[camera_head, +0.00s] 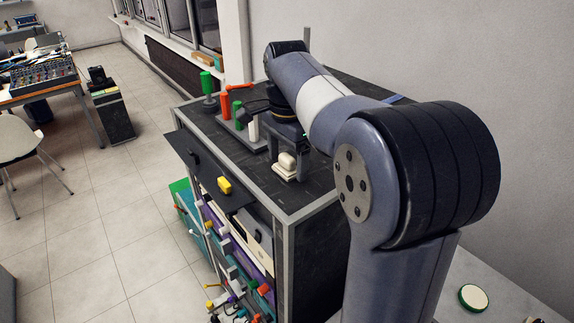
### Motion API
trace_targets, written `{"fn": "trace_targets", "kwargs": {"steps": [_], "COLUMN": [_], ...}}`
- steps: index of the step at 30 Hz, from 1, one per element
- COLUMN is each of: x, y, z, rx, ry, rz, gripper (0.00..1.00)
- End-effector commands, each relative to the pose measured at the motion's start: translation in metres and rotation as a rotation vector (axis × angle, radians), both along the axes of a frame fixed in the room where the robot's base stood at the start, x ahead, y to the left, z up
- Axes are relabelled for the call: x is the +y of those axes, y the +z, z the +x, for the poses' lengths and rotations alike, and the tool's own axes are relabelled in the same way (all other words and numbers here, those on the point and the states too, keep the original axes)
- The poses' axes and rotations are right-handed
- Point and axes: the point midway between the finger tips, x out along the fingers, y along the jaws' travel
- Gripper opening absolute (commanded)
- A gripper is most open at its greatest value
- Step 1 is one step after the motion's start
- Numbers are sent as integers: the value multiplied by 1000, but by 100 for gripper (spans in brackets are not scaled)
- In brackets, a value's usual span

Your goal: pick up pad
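A small cream block (286,160) sits on a pale base on the dark bench top, near its front edge; it may be the pad, but I cannot tell for sure. My gripper (287,152) reaches down from the end of my arm right at this block. Grey finger parts show close around the block's back and sides. Whether they touch it, or how far apart they are, is too small to tell. A round cream disc with a green rim (473,297) lies on a light surface at the lower right, far from my gripper.
On the bench top (325,190), a green-handled piece (207,84) and an orange-red tool (226,101) stand left of my gripper. A dark flap with a yellow handle (224,185) juts out in front. Cluttered coloured parts hang below.

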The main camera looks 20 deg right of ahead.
Motion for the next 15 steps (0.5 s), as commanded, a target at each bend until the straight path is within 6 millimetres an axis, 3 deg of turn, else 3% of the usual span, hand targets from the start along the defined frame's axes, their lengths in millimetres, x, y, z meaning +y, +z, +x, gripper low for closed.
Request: {"fn": "trace_targets", "kwargs": {"steps": [15], "x": [0], "y": [0], "z": [0], "rx": [0], "ry": [0], "rz": [0], "gripper": [35]}}
